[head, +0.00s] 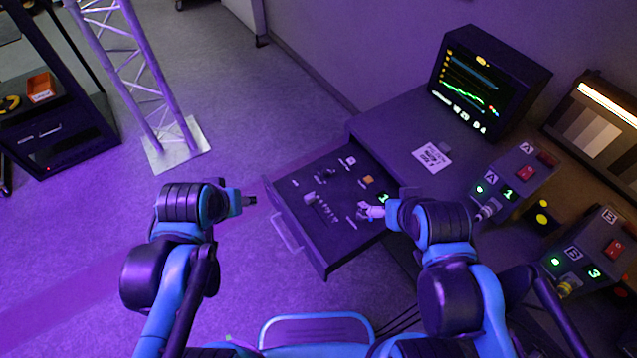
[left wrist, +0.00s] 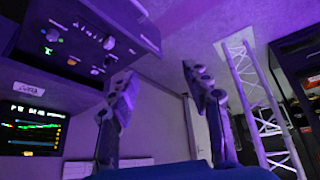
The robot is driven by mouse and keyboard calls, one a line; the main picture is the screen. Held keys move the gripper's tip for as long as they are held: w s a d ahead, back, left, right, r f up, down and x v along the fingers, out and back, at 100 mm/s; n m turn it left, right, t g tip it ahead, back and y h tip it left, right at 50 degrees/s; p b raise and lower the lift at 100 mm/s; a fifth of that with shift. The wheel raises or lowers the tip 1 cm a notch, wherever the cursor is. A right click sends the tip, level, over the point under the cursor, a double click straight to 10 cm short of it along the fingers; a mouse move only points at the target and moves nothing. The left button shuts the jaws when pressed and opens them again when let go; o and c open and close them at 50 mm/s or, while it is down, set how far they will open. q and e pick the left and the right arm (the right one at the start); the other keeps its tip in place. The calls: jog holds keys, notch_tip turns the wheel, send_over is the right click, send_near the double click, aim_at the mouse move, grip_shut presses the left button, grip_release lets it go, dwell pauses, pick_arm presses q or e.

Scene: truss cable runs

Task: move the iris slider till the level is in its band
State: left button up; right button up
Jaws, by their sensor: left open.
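A dark control panel in an open drawer (head: 300,223) carries several small sliders and knobs (head: 321,206). The labels are too small to read, so I cannot tell which is the iris slider. The monitor (head: 487,80) shows a green trace among coloured lines; the level band is not clear. My left gripper (head: 250,200) is open and empty, left of the drawer and apart from it. Its spread fingers show in the left wrist view (left wrist: 162,90). My right gripper (head: 369,211) is over the panel's right edge; whether its fingers touch anything is unclear.
Two control boxes, A (head: 512,180) and B (head: 593,247), stand on the desk at the right. A grey chart (head: 596,115) is behind them. A truss tower (head: 135,75) and dark cart (head: 55,120) stand at the left. Floor left of the drawer is clear.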

pick_arm(q)
jog(key=w+d+f+n+g, duration=0.25)
jog(key=w+d, duration=0.35)
jog(key=w, duration=0.3)
jog(key=n+g+p, duration=0.2)
jog(key=n+g, duration=0.1)
jog(key=g, duration=0.1)
send_over(310, 196)
notch_tip(310, 196, down, 12)
jog(key=shift+a+f, duration=0.1)
jog(key=shift+a, duration=0.05)
notch_tip(310, 196, down, 8)
jog(key=b, duration=0.3)
jog(key=shift+f, duration=0.1)
